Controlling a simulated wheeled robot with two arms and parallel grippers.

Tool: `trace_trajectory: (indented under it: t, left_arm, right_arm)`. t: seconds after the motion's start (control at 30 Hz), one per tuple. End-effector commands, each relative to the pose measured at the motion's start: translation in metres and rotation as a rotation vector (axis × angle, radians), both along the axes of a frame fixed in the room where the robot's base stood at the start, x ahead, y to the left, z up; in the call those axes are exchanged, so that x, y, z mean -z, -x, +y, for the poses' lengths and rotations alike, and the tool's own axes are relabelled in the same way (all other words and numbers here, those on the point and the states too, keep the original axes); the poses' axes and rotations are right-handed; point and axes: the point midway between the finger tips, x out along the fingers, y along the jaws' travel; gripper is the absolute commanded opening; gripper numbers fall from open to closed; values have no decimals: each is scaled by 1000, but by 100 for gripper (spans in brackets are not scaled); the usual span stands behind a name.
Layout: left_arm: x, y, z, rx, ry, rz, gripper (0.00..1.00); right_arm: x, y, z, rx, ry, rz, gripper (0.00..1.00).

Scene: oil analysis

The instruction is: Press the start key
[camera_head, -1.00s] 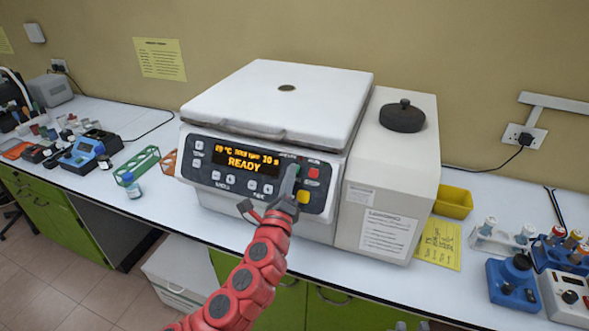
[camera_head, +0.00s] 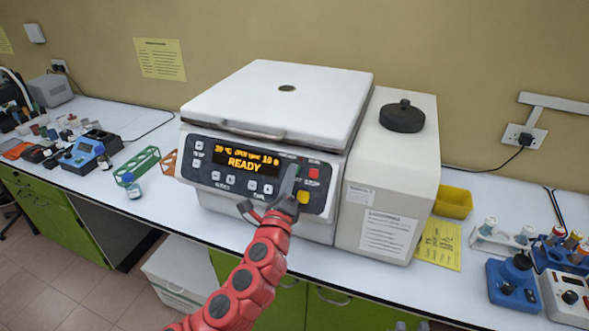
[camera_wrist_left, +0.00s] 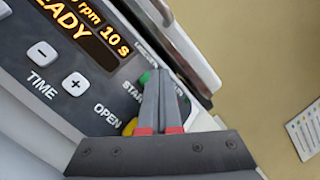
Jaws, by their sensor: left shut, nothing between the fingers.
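The centrifuge (camera_head: 265,100) stands on the bench with its white lid closed. Its front panel display (camera_head: 242,159) reads READY. The green start key is at the panel's right side, partly hidden behind my fingers in the head view; in the left wrist view the green key (camera_wrist_left: 145,77) shows just left of the fingertips, above a partly covered START label. My left gripper (camera_head: 290,170) is shut and empty, its tips close against the panel at the key. I cannot tell whether they touch it. The gripper also shows in the left wrist view (camera_wrist_left: 160,77). My right gripper is not in view.
A red key (camera_head: 313,173) and a yellow key (camera_head: 303,197) sit close to the fingers. A yellow tray (camera_head: 453,203) and a tube rack (camera_head: 500,240) stand to the right. A green rack (camera_head: 138,165) stands to the left. The bench front before the centrifuge is clear.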

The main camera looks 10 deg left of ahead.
Motion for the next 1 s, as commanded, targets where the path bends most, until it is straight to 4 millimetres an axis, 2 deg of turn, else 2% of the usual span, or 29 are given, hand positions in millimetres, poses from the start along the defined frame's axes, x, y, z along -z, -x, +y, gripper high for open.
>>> trace_trajectory:
  t: [1.0]
  left_arm:
    - [4,-7,-2,1,0,-1,0]
  right_arm:
    - [7,0,0,0,0,0,30]
